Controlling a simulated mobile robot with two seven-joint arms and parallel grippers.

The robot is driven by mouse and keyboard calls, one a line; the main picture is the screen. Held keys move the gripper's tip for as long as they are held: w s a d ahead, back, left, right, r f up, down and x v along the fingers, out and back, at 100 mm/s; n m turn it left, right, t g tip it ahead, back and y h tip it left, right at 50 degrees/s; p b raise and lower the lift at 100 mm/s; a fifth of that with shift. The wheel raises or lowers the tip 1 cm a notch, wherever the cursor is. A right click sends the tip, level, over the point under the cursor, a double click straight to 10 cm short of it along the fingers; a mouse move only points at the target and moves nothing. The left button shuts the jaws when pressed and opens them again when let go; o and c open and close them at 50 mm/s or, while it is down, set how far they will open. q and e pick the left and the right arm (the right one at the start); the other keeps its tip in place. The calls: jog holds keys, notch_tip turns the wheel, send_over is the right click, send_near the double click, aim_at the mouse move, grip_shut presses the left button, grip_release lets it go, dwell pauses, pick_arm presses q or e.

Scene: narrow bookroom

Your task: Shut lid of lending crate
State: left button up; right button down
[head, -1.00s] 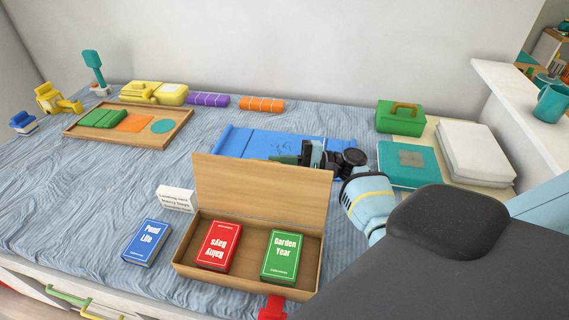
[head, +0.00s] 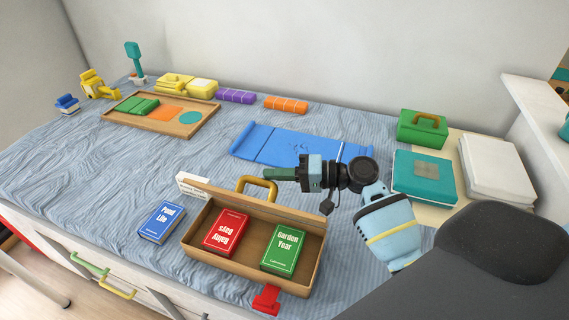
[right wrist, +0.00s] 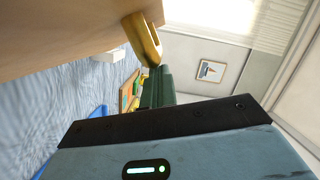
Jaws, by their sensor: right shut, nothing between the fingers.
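The wooden lending crate (head: 235,267) stands near the bed's front edge with its opening facing up. Its lid (head: 302,210) is partly tipped forward from the back edge and shows almost edge-on. A yellow handle (head: 259,183) stands out from the lid's outer face. A red book (head: 226,232) and a green book (head: 284,249) lie inside. My right gripper (head: 276,174) is shut and empty, its green fingers beside the handle. In the right wrist view the fingers (right wrist: 157,85) reach the handle (right wrist: 143,38) under the lid's wood (right wrist: 70,30); contact is unclear. My left gripper is out of view.
A red latch (head: 267,297) is at the crate's front. A blue mat (head: 290,147) lies farther back. A teal box (head: 425,176) is at right.

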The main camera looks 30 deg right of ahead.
jog(key=s+a+n, duration=0.1)
jog(key=s+a+f+n+h, duration=0.1)
jog(key=a, duration=0.1)
jog(key=s+a+n+b, duration=0.1)
jog(key=s+n, duration=0.1)
jog(key=shift+s+a+f, duration=0.1)
jog(key=shift+a+f, duration=0.2)
jog(key=shift+f, duration=0.1)
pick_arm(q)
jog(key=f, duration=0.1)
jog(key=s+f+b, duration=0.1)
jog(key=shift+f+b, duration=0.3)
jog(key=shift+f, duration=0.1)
pick_arm(e)
jog(key=s+a+f+n+h, duration=0.1)
jog(key=s+a+f+n, duration=0.1)
jog(key=a+n, duration=0.1)
jog(key=shift+s+a+f+t+h, duration=0.2)
jog(key=shift+s+f+t+h, duration=0.1)
jog(key=shift+s+f+h, duration=0.1)
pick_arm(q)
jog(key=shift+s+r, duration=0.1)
pick_arm(e)
jog(key=shift+r, duration=0.2)
